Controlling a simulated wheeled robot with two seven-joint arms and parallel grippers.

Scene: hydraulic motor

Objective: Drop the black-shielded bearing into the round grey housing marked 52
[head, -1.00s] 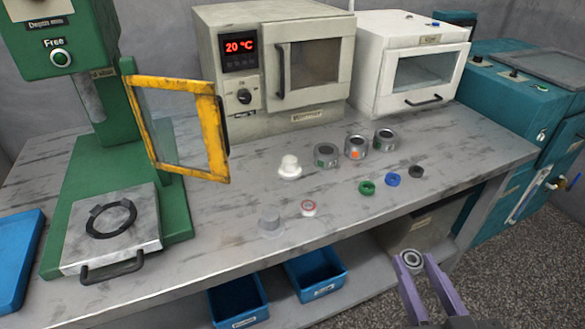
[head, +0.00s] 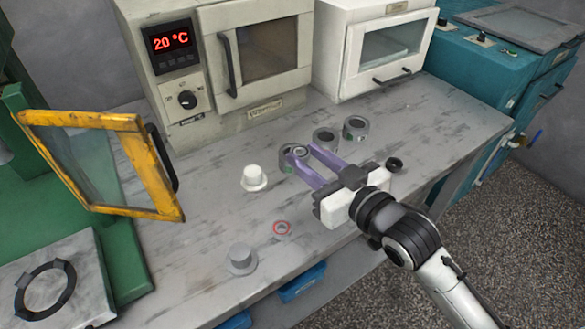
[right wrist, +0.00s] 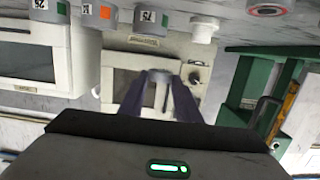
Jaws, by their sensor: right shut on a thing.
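My right gripper (head: 302,166) is shut on a small ring-shaped bearing (head: 299,151), grey with a dark part, at its fingertips. The bearing overlaps the leftmost round grey housing (head: 284,162), which is partly hidden by fingers and bearing; I cannot tell the height gap. That housing (right wrist: 150,20) appears upside down there, with a green mark and a label that seems to read 52. Two similar housings (head: 325,138) and (head: 355,127) stand behind to the right. My left gripper is out of view.
A white stepped part (head: 254,178), a grey stepped part (head: 241,259) and a red-ringed part (head: 282,229) stand left and in front. A black ring (head: 394,164) lies right of the gripper. A yellow-framed guard (head: 105,165) is at left; the oven (head: 225,55) stands behind.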

